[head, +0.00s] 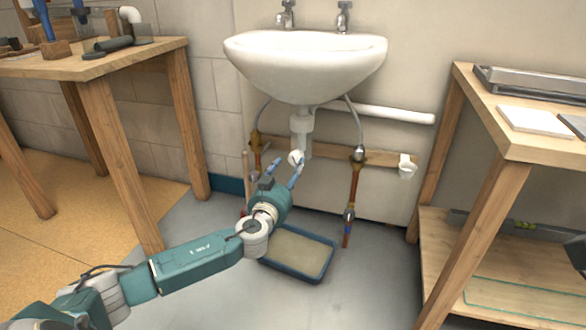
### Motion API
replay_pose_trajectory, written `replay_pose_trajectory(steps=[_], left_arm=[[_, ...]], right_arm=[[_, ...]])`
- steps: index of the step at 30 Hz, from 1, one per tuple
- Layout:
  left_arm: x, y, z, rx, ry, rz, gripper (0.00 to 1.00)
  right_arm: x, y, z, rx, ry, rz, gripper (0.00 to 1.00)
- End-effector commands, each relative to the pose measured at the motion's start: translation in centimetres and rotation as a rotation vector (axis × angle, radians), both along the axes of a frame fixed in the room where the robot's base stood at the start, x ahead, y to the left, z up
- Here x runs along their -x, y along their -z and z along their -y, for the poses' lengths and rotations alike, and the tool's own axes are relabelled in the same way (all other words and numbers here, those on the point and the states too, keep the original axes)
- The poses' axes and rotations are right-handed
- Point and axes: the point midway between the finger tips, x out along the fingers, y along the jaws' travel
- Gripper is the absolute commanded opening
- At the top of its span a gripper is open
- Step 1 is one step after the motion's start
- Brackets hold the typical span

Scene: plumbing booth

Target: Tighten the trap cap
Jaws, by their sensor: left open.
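The white trap (302,124) hangs below the basin. Its round white cap (296,157) is at the lower end, facing me. My left gripper (286,170) is open just in front of and below the cap, with its two blue fingers spread and pointing up at it. The right fingertip overlaps the cap's lower edge in the head view, and I cannot tell whether it touches.
A white basin (305,62) is above the trap, with supply hoses and copper pipes on both sides. A blue-rimmed tray (327,270) lies on the floor below. Wooden workbenches stand at left (130,62) and right (545,145).

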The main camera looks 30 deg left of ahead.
Motion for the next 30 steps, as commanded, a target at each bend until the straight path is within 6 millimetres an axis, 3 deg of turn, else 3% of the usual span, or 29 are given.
replay_pose_trajectory(steps=[8,19,20,26,30], left_arm=[[-3.1,0.0,-0.7,0.000,0.000,0.001,0.53],[-3.5,0.0,-0.8,0.000,0.001,0.000,0.53],[-3.5,0.0,-0.8,0.000,0.001,0.000,0.51],[-3.5,0.0,-0.8,0.000,0.000,-0.001,0.11],[-3.5,0.1,-0.8,0.000,-0.001,-0.002,0.07]], right_arm=[[0.8,-0.3,-0.1,0.003,0.003,0.036,0.40],[0.9,-0.5,-0.1,0.003,0.002,0.040,0.40],[0.9,-0.5,-0.1,0.003,0.002,0.040,0.40],[0.9,-0.5,-0.1,0.003,0.002,0.040,0.40],[0.9,-0.5,-0.1,0.003,0.002,0.040,0.40]])
